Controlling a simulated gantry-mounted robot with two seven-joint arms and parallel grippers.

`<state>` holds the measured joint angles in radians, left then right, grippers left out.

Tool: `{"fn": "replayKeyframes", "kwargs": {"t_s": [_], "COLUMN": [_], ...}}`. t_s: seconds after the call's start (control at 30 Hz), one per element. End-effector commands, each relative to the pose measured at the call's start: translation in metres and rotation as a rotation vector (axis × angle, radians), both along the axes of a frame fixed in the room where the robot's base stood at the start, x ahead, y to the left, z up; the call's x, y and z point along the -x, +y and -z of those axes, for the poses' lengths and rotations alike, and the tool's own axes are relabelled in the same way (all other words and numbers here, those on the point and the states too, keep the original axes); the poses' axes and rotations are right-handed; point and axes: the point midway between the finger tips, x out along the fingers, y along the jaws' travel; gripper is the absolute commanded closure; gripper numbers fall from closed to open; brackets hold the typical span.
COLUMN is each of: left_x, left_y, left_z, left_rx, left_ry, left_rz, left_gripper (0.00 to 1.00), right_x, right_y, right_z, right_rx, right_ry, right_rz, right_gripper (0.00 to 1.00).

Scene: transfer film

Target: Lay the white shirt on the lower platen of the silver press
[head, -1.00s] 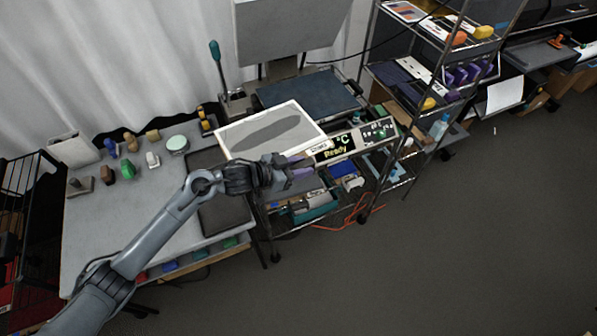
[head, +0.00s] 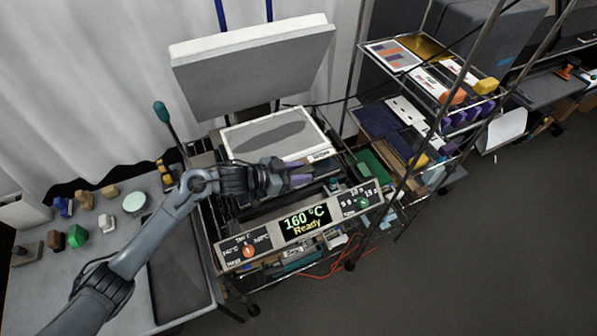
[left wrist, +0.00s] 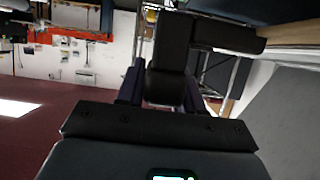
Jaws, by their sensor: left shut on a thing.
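A flat white-edged sheet with a long grey shape on it (head: 275,135) lies level over the silver press; it has no clear shirt outline. The purple fingers also show in the left wrist view (left wrist: 160,92). The press's upper platen (head: 255,68) stands raised and tilted back behind the sheet. The lower platen is mostly hidden under the sheet and my gripper, so I cannot tell whether the sheet touches it. My right gripper is out of view.
The press's console (head: 303,222) reads 160 °C Ready. A lever with a teal knob (head: 161,112) rises left of the press. A table (head: 130,265) with a dark tray (head: 180,265) and small coloured objects stands left. A wire shelf (head: 415,60) stands close on the right.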

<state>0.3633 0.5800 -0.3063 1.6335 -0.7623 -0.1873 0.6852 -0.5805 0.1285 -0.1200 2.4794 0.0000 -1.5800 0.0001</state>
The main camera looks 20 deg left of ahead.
Motion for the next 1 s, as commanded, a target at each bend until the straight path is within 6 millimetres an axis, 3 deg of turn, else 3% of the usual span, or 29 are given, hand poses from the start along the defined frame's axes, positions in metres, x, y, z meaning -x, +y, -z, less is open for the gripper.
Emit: {"fn": "replayKeyframes", "kwargs": {"t_s": [0.5,1.0], "left_x": [0.001,0.001], "left_y": [0.001,0.001], "left_z": [-0.004,0.044], "left_rx": [-0.024,-0.021], "left_ry": [-0.023,-0.019], "left_rz": [0.014,0.012], "left_gripper": [1.0,1.0], "right_x": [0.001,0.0], "right_y": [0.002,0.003], "right_z": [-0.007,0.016], "right_rx": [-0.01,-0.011], "right_ry": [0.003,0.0], "right_rz": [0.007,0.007], "right_gripper": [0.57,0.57]}}
